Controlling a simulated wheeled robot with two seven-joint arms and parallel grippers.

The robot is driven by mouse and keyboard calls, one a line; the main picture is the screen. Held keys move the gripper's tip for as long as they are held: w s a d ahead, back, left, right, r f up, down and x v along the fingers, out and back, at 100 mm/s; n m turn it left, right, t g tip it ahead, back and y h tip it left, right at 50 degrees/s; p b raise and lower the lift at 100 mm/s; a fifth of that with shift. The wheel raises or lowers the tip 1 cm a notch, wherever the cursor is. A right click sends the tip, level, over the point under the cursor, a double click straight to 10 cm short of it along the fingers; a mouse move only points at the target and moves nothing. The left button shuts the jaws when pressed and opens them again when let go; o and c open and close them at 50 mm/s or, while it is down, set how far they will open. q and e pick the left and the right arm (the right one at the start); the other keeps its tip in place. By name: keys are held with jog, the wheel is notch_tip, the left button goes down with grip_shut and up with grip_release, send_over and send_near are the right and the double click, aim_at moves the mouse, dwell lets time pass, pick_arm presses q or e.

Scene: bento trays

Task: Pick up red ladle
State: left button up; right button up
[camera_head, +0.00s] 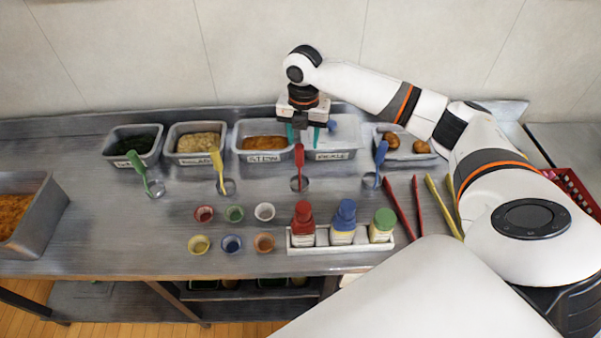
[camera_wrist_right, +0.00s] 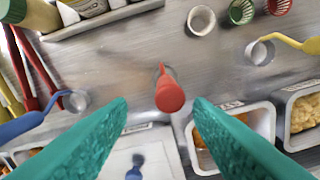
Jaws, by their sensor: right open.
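The red ladle (camera_head: 299,158) stands with its handle raised and its round metal bowl on the steel counter, in front of the gap between two food trays. In the right wrist view the red ladle (camera_wrist_right: 169,92) shows its handle end toward the camera, between the teal fingers and a little beyond their tips. My right gripper (camera_head: 304,135) is open and empty, above the trays just behind the ladle; its fingers also show in the right wrist view (camera_wrist_right: 160,105). My left gripper is not in view.
Green (camera_head: 138,166), yellow (camera_head: 219,170) and blue (camera_head: 380,160) ladles stand in the same row. Food trays (camera_head: 263,157) line the back. Small cups (camera_head: 235,214), a bottle rack (camera_head: 340,247) and tongs (camera_head: 417,205) lie in front. Bare counter surrounds the ladle.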

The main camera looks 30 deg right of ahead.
aim_at(302, 146)
jog(key=shift+a+f, duration=0.1)
jog(key=shift+f, duration=0.9)
jog(key=shift+w+f+p, duration=0.1)
jog(key=shift+f+p, duration=0.4)
jog(key=shift+f, duration=0.15)
jog(key=f, duration=0.1)
jog(key=f+p, duration=0.1)
jog(key=f, duration=0.1)
jog(key=shift+a+f, duration=0.3)
jog(key=shift+a, duration=0.1)
jog(key=shift+f, duration=0.35)
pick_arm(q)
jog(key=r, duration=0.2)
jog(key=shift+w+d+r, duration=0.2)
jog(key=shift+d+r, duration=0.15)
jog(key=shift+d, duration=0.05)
pick_arm(e)
jog(key=shift+d, duration=0.1)
jog(key=shift+c, duration=0.4)
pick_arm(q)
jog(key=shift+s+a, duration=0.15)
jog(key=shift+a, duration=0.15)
pick_arm(e)
grip_shut()
